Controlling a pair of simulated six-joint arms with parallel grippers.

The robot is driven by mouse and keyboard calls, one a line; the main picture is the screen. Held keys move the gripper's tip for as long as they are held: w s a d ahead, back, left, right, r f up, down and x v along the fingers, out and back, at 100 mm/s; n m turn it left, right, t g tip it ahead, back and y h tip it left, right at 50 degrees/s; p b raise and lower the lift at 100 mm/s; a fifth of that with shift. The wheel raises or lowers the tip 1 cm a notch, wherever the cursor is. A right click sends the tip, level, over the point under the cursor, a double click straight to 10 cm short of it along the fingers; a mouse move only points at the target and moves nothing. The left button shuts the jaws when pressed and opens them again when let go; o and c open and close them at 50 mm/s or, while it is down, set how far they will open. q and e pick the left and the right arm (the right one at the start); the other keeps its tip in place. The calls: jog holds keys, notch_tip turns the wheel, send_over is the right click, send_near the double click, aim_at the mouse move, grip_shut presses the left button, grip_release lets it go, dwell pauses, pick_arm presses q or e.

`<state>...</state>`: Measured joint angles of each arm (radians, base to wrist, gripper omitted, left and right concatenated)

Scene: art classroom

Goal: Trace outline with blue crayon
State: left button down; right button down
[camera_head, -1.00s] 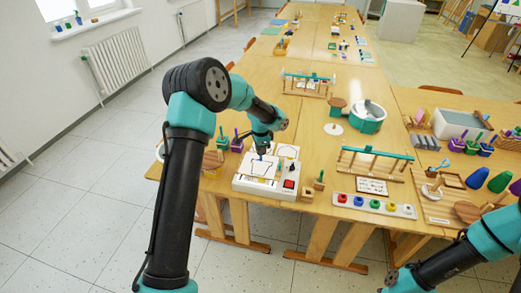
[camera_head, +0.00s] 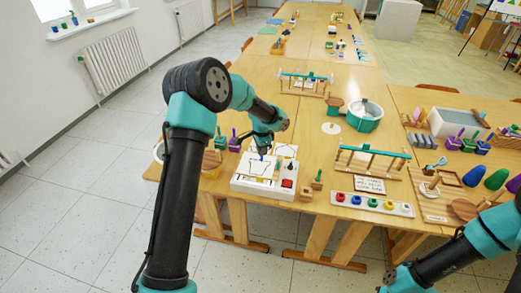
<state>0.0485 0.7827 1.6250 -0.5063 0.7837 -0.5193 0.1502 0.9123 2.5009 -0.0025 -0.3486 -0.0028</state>
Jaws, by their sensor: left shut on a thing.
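A white drawing board (camera_head: 241,183) lies near the left front of the table. It bears white sheets with black outlines; the sheet with an outline (camera_head: 257,169) is under my left gripper. My left gripper (camera_head: 263,150) points down over the board and is shut on a blue crayon (camera_head: 262,157), whose lower end is at or just above the sheet. I cannot tell whether it touches. A red square (camera_head: 287,183) is at the board's right front corner. My right arm comes in at the lower right; its gripper tips are not clearly shown.
A white strip with colored rings (camera_head: 372,204) lies right of the board. A wooden rack with a teal bar (camera_head: 373,152) stands behind it. A teal tub (camera_head: 363,118) stands further back. Small purple and teal pots stand left of the board. Bare table lies behind the board.

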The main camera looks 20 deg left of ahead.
pick_arm(q)
jog(key=shift+w+d, duration=0.2)
jog(key=shift+d, duration=0.65)
jog(key=shift+w+d, duration=0.2)
jog(key=shift+d, duration=0.65)
dwell(1.8)
jog(key=shift+s+d, duration=0.2)
jog(key=shift+d, duration=0.05)
dwell(0.4)
jog(key=shift+s+d, duration=0.1)
jog(key=shift+s, duration=0.6)
dwell(0.9)
jog(key=shift+s+a, duration=0.4)
jog(key=shift+s, duration=0.05)
dwell(0.6)
jog(key=shift+s, duration=0.55)
dwell(0.7)
